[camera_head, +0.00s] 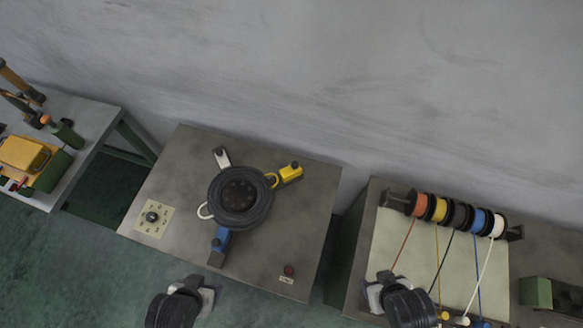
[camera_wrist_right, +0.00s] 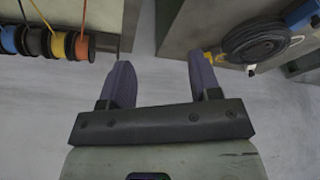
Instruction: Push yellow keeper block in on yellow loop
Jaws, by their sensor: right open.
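The yellow keeper block (camera_head: 291,172) sits at the upper right of the black round coil (camera_head: 240,196) on the middle table. The yellow loop (camera_head: 271,180) stands out from the coil's edge, beside the block's inner end; I cannot tell whether they touch. In the right wrist view the yellow block (camera_wrist_right: 210,56) shows partly at the upper right, beside the coil (camera_wrist_right: 256,41). My right gripper (camera_wrist_right: 162,82) is open and empty, well away from the block. My left gripper (camera_head: 196,290) is at the table's front edge; its fingers are not clear.
A blue block (camera_head: 221,240) and a white block (camera_head: 222,158) stand around the coil. A white loop (camera_head: 204,211) shows at its left. A spool rack (camera_head: 397,203) with coloured wires stands on the right table. A dial plate (camera_head: 153,219) and a dark red button (camera_head: 289,270) are near the front.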

